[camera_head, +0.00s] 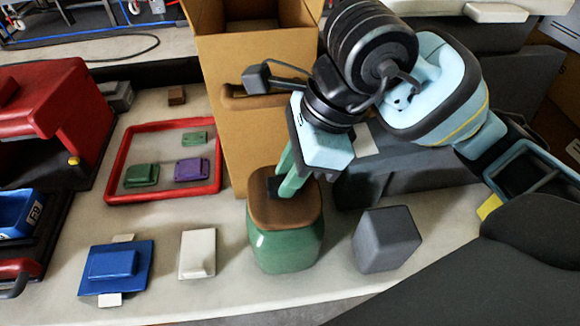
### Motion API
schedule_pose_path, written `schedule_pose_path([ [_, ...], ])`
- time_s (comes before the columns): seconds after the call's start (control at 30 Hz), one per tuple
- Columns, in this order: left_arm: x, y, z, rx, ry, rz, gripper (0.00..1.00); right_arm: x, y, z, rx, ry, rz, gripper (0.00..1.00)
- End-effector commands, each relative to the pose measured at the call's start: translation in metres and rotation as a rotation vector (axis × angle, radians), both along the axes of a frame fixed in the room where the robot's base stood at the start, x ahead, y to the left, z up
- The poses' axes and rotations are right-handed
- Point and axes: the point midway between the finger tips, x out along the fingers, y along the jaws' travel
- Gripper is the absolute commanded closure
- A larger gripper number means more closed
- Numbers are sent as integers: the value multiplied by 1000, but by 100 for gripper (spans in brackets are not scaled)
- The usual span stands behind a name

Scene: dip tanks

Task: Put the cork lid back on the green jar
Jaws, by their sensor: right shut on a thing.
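The green jar (285,247) stands upright near the front edge of the table, in the middle of the view. The brown cork lid (303,207) sits over the jar's mouth and looks level with it. From this angle I cannot tell whether it is fully seated. My right gripper (279,190) reaches down from the upper right and is shut on the dark knob on top of the lid. The fingertips partly hide the knob. My left gripper is not in view.
A grey block (387,239) stands just right of the jar. A tall cardboard box (222,110) stands behind it. To the left are a white block (197,254), a blue piece (115,268) and a red-rimmed tray (113,172) with small blocks. A red machine (75,110) stands far left.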

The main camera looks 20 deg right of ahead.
Motion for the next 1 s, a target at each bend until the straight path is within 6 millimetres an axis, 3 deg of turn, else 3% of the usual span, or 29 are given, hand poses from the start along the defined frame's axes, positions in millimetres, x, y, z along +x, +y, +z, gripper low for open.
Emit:
schedule_pose_path([
  [0.1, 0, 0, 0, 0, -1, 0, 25, 0, 0, 0, 0, 0, 0, 100],
  [0.13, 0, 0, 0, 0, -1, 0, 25, 0, 0, 0, 0, 0, 0, 76],
  [0.3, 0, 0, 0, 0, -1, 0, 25, 0, 0, 0, 0, 0, 0, 54],
  [0.5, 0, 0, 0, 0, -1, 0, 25, 0, 0, 0, 0, 0, 0, 52],
  [0.7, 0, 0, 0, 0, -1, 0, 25, 0, 0, 0, 0, 0, 0, 30],
  [1.0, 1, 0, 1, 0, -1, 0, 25, 0, 0, 1, 0, 0, 0, 30],
])
